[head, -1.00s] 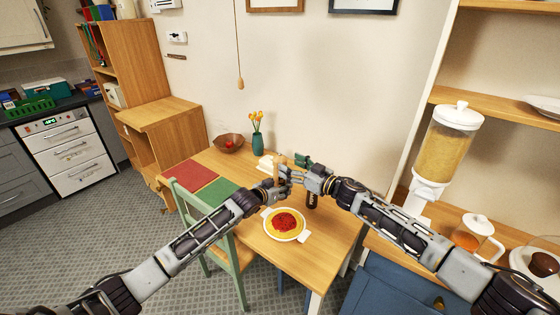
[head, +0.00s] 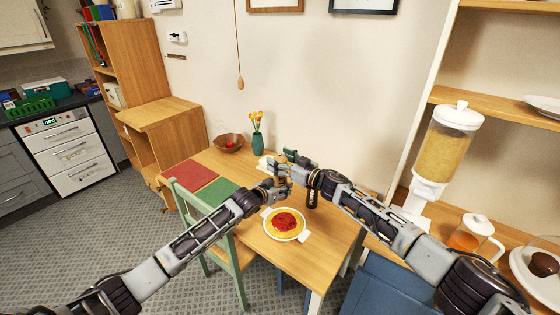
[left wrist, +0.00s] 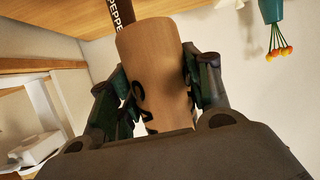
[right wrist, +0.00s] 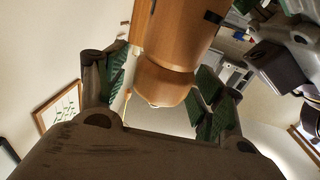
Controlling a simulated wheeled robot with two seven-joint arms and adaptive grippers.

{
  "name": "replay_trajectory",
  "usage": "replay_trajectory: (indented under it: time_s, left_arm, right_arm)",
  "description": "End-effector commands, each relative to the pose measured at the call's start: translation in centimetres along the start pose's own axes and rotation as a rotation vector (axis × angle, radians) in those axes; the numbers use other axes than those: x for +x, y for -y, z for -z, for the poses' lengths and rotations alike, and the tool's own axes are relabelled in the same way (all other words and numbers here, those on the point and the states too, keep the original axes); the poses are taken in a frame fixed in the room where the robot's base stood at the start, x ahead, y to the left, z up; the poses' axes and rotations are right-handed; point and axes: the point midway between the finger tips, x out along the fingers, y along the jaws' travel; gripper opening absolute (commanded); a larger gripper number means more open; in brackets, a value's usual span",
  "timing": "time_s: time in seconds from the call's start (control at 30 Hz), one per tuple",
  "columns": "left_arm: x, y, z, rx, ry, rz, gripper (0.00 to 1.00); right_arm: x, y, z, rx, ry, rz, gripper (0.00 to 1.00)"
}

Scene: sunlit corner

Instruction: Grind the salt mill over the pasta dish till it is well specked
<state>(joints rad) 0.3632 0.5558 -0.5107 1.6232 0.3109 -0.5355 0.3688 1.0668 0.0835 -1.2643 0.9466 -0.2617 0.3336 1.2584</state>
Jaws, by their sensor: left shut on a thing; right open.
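The salt mill, a pale wooden cylinder with dark lettering, fills the middle of the left wrist view (left wrist: 150,65). My left gripper (head: 280,185) is shut on its body. In the right wrist view the mill's rounded wooden knob (right wrist: 165,85) sits between the spread fingers of my right gripper (right wrist: 165,100), which is open. In the head view my right gripper (head: 290,165) is just above the left one, and the hands mostly hide the mill. The pasta dish (head: 303,237), white with red sauce (head: 286,222) on yellow pasta, lies below and in front. Specks are too small to tell.
A dark pepper mill (head: 312,198) stands on the table behind the dish, close to my right arm. A teal vase (head: 258,144) with orange flowers and a brown bowl (head: 229,143) stand at the back. Red (head: 190,174) and green mats lie left. A green chair (head: 213,232) stands at the table's left side.

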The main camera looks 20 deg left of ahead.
Motion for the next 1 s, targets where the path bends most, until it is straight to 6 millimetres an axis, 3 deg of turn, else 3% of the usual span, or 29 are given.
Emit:
replay_trajectory:
  time_s: [0.3, 0.67, 1.0]
  left_arm:
    - [-0.01, 0.00, 0.13, 0.000, -0.002, 0.000, 0.17]
    - [-0.02, 0.00, 0.13, 0.000, -0.002, 0.000, 0.17]
    - [-0.02, -0.01, 0.14, 0.000, -0.002, 0.000, 0.17]
  right_arm:
    - [0.08, 0.03, 0.02, 0.000, 0.000, 0.000, 0.68]
    - [0.06, 0.02, -0.01, 0.000, 0.000, 0.000, 0.23]
    - [0.08, 0.05, -0.05, -0.001, -0.001, -0.014, 0.21]
